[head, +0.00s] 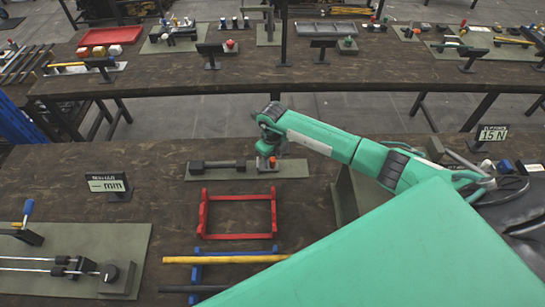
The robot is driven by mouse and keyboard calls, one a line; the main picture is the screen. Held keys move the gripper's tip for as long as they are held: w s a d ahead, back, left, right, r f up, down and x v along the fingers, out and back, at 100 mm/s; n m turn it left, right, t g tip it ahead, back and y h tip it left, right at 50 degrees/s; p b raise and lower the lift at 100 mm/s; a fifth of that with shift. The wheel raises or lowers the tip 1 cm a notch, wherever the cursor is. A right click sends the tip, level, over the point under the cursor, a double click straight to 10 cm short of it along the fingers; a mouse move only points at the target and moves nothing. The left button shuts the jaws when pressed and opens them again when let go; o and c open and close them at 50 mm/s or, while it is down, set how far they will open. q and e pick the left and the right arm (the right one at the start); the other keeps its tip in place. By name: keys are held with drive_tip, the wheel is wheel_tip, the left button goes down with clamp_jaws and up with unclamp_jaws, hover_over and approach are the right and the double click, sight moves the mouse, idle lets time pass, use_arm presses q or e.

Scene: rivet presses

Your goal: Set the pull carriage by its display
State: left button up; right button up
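A display sign (109,185) at the left reads "— mm"; its small title is too blurred to read. Below it, a green-grey plate (125,240) carries two bright rods with a dark carriage block (72,265) on them and a blue-tipped lever (28,208). A second display (492,133) at the right reads "15 N". My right arm reaches left across the bench, and its gripper (267,160) points down at the right end of a plate with a dark bar-linked fixture (218,166). A small red spot shows there. Its fingers are too small to judge. My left gripper is out of view.
A red frame (238,236) and a blue rack (196,275) with a yellow rod (225,259) stand in the middle of the near bench. A far bench (290,65) holds a red tray (110,36) and several fixtures. Bare wood lies around the left display.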

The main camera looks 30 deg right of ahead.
sight(272, 159)
wheel_tip(272, 159, up, 14)
drive_tip(key=b, duration=0.4)
drive_tip(key=shift+b, duration=0.4)
drive_tip(key=shift+f, duration=0.2)
